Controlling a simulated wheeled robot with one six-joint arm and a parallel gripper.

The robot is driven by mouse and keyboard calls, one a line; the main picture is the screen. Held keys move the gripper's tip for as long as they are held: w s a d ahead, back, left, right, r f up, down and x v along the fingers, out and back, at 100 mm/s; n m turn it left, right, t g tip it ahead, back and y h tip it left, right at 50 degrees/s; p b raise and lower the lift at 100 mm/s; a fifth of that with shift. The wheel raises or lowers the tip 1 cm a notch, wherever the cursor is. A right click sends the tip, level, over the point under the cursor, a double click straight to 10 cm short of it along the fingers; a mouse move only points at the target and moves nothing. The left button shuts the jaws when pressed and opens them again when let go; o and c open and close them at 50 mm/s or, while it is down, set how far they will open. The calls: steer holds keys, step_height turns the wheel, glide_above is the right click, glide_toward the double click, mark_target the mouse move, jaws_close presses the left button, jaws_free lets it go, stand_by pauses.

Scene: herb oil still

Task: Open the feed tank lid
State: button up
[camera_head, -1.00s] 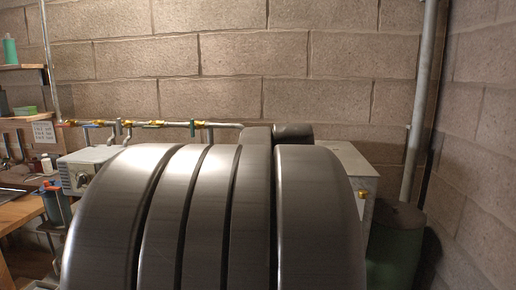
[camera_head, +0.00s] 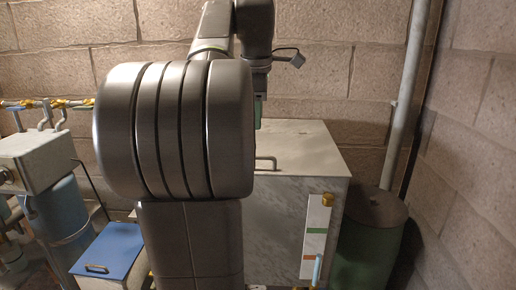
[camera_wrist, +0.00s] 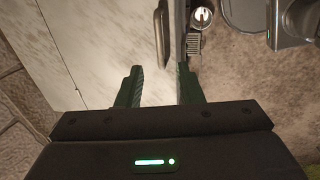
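The feed tank appears to be the pale metal box (camera_head: 285,230) right of centre in the head view. Its flat lid (camera_head: 300,145) looks shut and has a bar handle (camera_head: 265,160) near the front edge. My arm hides the tank's left part. My gripper (camera_head: 259,112) is above the lid, pointing down, partly hidden by my arm. In the wrist view my gripper (camera_wrist: 158,85) is open, with nothing between its two green fingers. The bar handle (camera_wrist: 161,35) lies ahead of the fingers, by the lid's edge, apart from them.
A strip with green and red marks (camera_head: 316,235) and a brass fitting (camera_head: 328,199) are on the tank's front. A green drum (camera_head: 370,240) stands right of it. A blue-lidded box (camera_head: 108,252) and blue cylinder (camera_head: 62,215) stand left. A block wall (camera_head: 320,50) closes the back.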

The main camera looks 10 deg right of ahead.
mark_target(258, 156)
steer(key=f, duration=0.3)
steer(key=w+f, duration=0.1)
steer(key=f, duration=0.2)
steer(key=w+f, duration=0.1)
steer(key=f, duration=0.3)
steer(key=shift+d+f, duration=0.1)
steer(key=shift+d, duration=0.25)
jaws_close()
